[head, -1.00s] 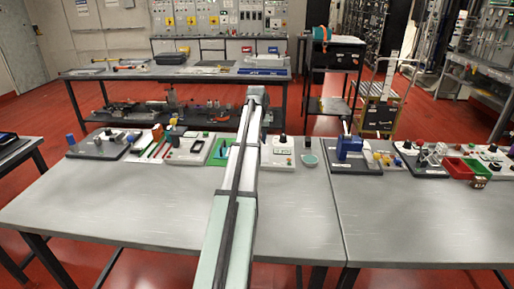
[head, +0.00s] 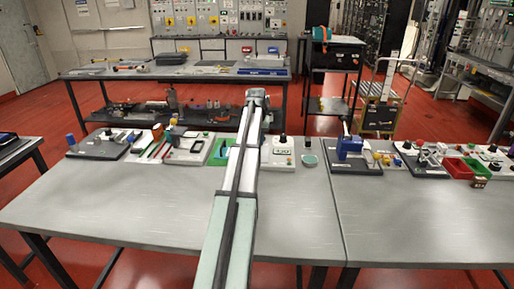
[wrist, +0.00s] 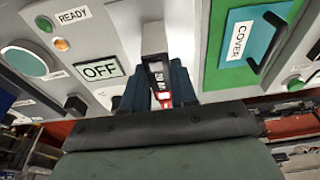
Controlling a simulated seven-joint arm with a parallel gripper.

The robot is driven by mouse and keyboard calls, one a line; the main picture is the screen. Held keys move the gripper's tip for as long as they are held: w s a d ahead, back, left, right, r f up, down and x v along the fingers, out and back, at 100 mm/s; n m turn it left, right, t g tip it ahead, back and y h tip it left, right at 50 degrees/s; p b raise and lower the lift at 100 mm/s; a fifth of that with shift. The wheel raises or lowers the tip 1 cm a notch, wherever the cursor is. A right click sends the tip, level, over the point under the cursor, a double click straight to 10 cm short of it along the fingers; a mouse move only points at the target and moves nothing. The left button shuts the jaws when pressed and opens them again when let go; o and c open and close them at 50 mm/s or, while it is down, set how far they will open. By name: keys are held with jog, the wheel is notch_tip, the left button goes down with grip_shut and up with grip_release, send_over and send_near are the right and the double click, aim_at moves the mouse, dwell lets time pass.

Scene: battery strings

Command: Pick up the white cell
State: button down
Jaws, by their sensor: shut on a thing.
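In the wrist view my gripper (wrist: 155,97) has its dark blue fingers closed on both sides of a narrow pale block with a black, white and red front, apparently the white cell (wrist: 154,42). Its far end is over a grey-white panel, and I cannot tell whether it touches anything there. In the head view my own arm hides the gripper and the cell.
To the right is a green board with a blue COVER plate (wrist: 247,35) and black handle. The table's front (head: 130,200) is clear.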

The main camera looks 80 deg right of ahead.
dwell(0.3)
jog(key=shift+d+v, duration=0.25)
jog(key=shift+v, duration=0.95)
jog(key=shift+d+v, duration=0.25)
jog(key=shift+v, duration=0.95)
jog(key=shift+r, duration=0.1)
